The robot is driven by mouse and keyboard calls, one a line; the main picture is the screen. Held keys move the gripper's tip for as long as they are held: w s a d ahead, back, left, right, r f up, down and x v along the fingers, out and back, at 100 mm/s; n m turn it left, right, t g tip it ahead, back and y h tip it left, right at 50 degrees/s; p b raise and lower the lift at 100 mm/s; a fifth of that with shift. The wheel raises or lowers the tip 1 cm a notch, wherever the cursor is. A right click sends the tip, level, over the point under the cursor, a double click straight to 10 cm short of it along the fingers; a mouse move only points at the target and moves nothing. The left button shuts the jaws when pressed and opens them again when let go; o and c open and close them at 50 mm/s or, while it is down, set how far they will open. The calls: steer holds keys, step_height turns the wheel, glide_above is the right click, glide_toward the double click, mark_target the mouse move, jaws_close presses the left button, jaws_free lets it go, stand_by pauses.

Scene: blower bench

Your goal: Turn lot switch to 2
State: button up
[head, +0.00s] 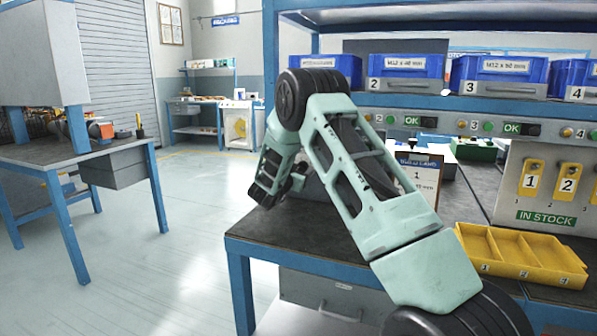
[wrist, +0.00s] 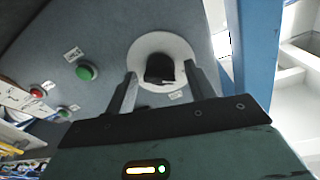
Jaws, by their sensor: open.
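In the wrist view a black rotary knob (wrist: 160,68), which looks like the lot switch, sits on a round white plate (wrist: 140,49) on a grey panel. My gripper (wrist: 160,76) is open, with one finger on each side of the knob. Whether the fingers touch it I cannot tell. The knob's pointer and setting cannot be made out. In the head view the switch is not visible, and my arm reaches over the left end of the bench.
Green buttons (wrist: 88,72) and a red button (wrist: 38,93) are on the panel, left of the knob. A blue post (wrist: 258,55) stands at right. In the head view, the bench holds a yellow tray (head: 520,258), work card (head: 417,178) and blue bins (head: 405,68).

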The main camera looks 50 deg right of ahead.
steer(key=c, duration=0.9)
steer(key=shift+m+b, duration=0.4)
steer(key=shift+f+m+b, duration=0.1)
steer(key=shift+m+b, duration=0.8)
steer(key=shift+m, duration=0.1)
steer(key=m+b, duration=0.5)
steer(key=shift+y, duration=0.4)
steer(key=m+b, duration=0.4)
steer(key=shift+t, duration=0.3)
steer(key=m+b, duration=0.3)
steer(key=shift+r, duration=0.3)
steer(key=shift+m+b, duration=0.3)
